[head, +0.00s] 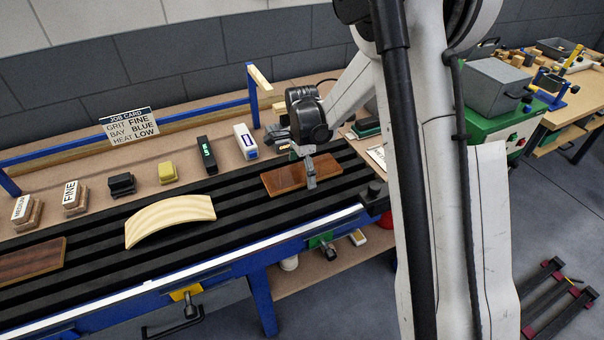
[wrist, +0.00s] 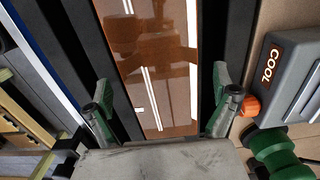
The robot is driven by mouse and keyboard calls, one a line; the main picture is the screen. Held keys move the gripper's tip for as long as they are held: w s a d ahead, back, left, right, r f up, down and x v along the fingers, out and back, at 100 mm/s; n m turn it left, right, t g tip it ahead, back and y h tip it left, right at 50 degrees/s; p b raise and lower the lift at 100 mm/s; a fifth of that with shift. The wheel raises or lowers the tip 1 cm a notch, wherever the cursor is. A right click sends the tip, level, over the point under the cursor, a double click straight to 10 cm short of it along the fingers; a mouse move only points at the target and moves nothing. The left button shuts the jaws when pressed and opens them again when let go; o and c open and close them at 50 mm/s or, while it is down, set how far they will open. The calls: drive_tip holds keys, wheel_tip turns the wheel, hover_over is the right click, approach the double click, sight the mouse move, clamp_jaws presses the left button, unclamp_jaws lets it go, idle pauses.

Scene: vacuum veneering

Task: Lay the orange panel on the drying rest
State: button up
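A glossy orange-brown panel (head: 290,178) lies flat on the black slatted bed at the right end of the bench; I take it as the orange panel. In the wrist view the panel (wrist: 155,60) runs lengthwise between my fingers, with bright reflections on it. My gripper (head: 308,165) is over the panel, pointing down. In the wrist view my gripper (wrist: 161,95) is open, with dark gaps between each finger and the panel's edges. A low rack of dark bars with red ends (head: 558,298) stands at the lower right; I cannot tell if it is the drying rest.
A curved pale form (head: 170,221) and a dark brown panel (head: 32,261) lie further left on the slatted bed (head: 225,215). Small blocks and a job card (head: 130,122) line the back. A grey unit marked COOL (wrist: 290,80) is close beside my right finger.

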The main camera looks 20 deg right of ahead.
drive_tip(key=c, duration=1.3)
drive_tip(key=shift+r, duration=0.1)
drive_tip(key=shift+c, duration=0.2)
